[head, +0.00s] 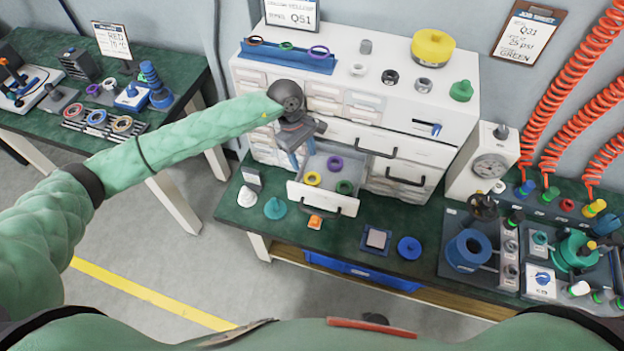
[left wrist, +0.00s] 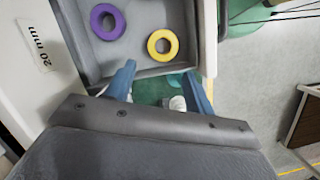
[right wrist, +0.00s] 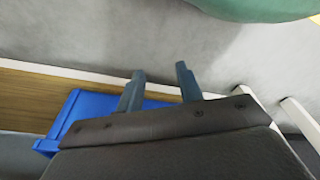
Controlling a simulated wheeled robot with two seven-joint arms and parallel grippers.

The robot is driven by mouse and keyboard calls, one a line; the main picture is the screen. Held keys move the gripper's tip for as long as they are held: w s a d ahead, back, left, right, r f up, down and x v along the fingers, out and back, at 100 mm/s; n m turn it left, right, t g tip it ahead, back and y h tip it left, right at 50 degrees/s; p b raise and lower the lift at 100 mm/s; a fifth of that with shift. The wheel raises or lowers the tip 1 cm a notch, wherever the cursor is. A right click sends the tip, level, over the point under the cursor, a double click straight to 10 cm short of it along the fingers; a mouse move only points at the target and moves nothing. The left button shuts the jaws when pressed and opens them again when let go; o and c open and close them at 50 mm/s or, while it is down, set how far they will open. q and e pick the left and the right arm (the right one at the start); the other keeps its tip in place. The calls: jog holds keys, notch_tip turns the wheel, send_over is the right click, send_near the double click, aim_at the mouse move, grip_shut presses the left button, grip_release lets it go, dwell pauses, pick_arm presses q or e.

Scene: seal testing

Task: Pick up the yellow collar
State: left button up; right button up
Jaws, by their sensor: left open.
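My left gripper (head: 301,158) is above the drawer's left side, pointing down, open and empty. In the left wrist view the yellow collar (left wrist: 152,53) lies just beyond the open fingertips (left wrist: 160,78), apart from them, with the purple collar (left wrist: 95,22) to its left. My right gripper (right wrist: 160,72) shows only in its wrist view, fingers apart with nothing between them.
The drawer walls surround the collars closely. A blue bin (right wrist: 70,115) shows below the right gripper.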

aim_at(311, 181)
pick_arm(q)
jog(key=shift+x, duration=0.9)
jog(key=shift+s+d+f, duration=0.2)
jog(key=shift+s+f, duration=0.05)
jog(key=shift+f, duration=0.2)
jog(key=shift+s+d+f+p, duration=0.2)
jog(key=shift+f+p, duration=0.1)
jog(key=shift+p, duration=0.15)
jog(key=x, duration=0.3)
jog(key=shift+s+d+f, duration=0.1)
jog(key=shift+s+d, duration=0.1)
jog(key=shift+s, duration=0.05)
jog(key=shift+f, duration=0.35)
pick_arm(e)
jog(key=shift+s+d+f, duration=0.25)
jog(key=shift+d+f, duration=0.25)
jog(key=shift+f, duration=0.1)
jog(key=shift+s+d+f, duration=0.2)
jog(key=shift+d+f, duration=0.25)
jog(key=shift+f, duration=0.1)
pick_arm(q)
jog(key=c, duration=0.9)
pick_arm(e)
jog(key=shift+w+d, duration=0.1)
jog(key=shift+w, duration=0.05)
pick_arm(q)
jog(key=shift+r, duration=0.15)
